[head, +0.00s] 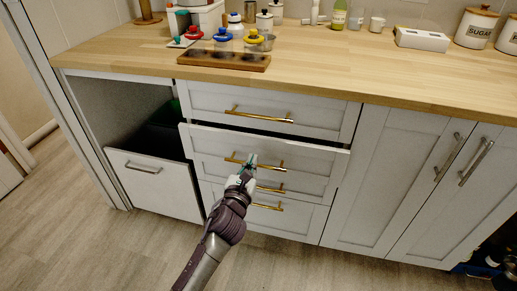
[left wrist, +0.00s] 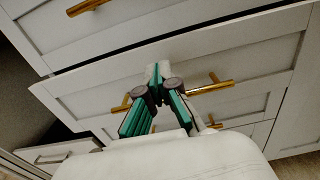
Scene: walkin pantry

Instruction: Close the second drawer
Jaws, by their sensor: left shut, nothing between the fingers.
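The second drawer (head: 310,162) is a white panel front with a gold bar handle (head: 270,165). It stands slightly open, with a dark gap along its top edge below the top drawer. My left gripper (head: 250,160) is in front of the middle of this drawer, at its handle, and hides part of the bar. In the left wrist view the shut fingers (left wrist: 156,72) are empty and point at the drawer front (left wrist: 255,62), with the handle (left wrist: 214,86) showing on both sides. I cannot tell whether the fingertips touch it. My right gripper is not in view.
The top drawer (head: 205,97) looks shut. Lower drawers (head: 300,220) sit beneath the second one. At left, a pull-out bin front (head: 165,190) stands open. Cupboard doors (head: 385,170) at right are shut. The wooden counter (head: 330,75) holds pantry items and a wooden board (head: 222,61).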

